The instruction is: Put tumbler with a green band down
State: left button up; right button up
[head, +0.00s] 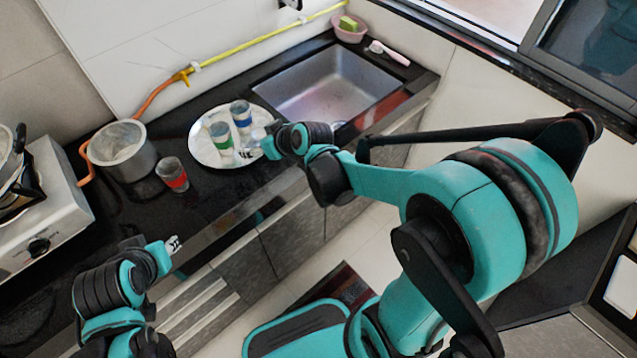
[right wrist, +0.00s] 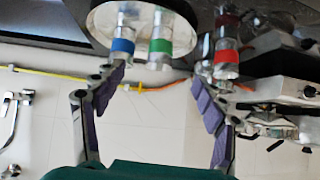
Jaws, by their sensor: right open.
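The tumbler with a green band (head: 222,138) stands upright on a round white plate (head: 202,153). In the right wrist view the same tumbler (right wrist: 160,46) appears beyond and between the spread fingers. My right gripper (head: 254,150) is open and beside it, to its right in the head view; its fingers (right wrist: 158,78) look empty. Contact with the tumbler cannot be made out. A tumbler with a blue band (head: 241,115) stands on the plate behind the green one. My left gripper (head: 172,244) is low at the front left, away from the tumblers; its opening is unclear.
A tumbler with a red band (head: 173,175) stands on the dark counter left of the plate, beside a metal pot (head: 123,152). A stove (head: 45,205) is at far left. A sink (head: 325,88) lies right of the plate. A yellow hose (head: 245,53) runs along the wall.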

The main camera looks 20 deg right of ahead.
jog(key=s+d+r+m+g+h, duration=0.1)
jog(key=s+d, duration=0.3)
jog(key=s, duration=0.6)
jog(key=s+d+r+m+g+h, duration=0.1)
jog(key=s+d+m+h, duration=0.2)
jog(key=s, duration=0.6)
jog(key=shift+s+d, duration=0.4)
jog(key=shift+d, duration=0.35)
jog(key=shift+r, duration=0.15)
jog(key=shift+s+r, duration=0.2)
jog(key=shift+s, duration=0.25)
